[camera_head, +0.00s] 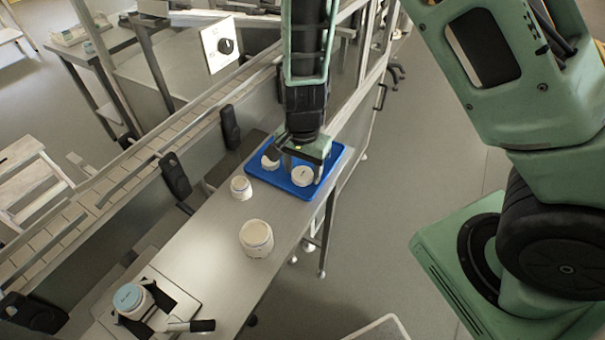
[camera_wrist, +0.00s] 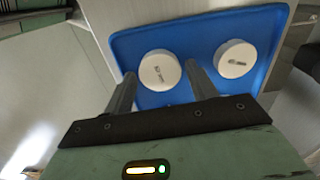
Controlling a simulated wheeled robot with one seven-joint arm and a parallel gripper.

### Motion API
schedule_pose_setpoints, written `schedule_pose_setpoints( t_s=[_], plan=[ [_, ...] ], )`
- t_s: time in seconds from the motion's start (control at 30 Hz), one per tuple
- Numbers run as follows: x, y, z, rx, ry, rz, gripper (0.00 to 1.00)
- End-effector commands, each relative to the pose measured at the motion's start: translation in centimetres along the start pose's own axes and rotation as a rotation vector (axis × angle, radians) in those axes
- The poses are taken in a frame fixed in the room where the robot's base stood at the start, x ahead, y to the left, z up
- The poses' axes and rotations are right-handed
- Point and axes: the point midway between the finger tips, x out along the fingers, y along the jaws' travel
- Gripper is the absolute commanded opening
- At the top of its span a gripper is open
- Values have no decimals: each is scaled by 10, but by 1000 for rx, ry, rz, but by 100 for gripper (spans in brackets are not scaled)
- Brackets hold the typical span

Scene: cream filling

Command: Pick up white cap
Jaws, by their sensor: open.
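Two white caps lie on the blue tray (camera_head: 257,172). In the head view, one cap (camera_head: 303,176) is at the tray's right, beside a finger of my gripper (camera_head: 305,169), and the other cap (camera_head: 270,162) is at its left. In the wrist view, the nearer cap (camera_wrist: 160,70) sits just beyond and between the two fingers of my gripper (camera_wrist: 160,82). The other cap (camera_wrist: 235,58) is to the right, outside the fingers. My gripper is open and empty over the tray. I cannot tell whether a finger touches the nearer cap.
A large white jar (camera_head: 256,238) and a smaller jar (camera_head: 241,187) stand on the metal table (camera_head: 205,250). A jar with a blue-grey top (camera_head: 130,298) sits in a holder at the front left. A conveyor (camera_head: 150,150) runs along the table's left side.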

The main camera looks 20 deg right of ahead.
Motion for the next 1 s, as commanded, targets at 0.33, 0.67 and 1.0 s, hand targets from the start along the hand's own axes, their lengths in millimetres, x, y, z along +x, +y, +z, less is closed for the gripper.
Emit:
schedule_pose_setpoints(
  t_s=[0.33, 0.67, 1.0],
  plan=[
    [2, 0, 0, 0, 0, 0, 32],
    [1, 0, 0, -1, 0, 0, 24],
    [-54, -1, 0, -4, 1, -5, 24]
  ],
)
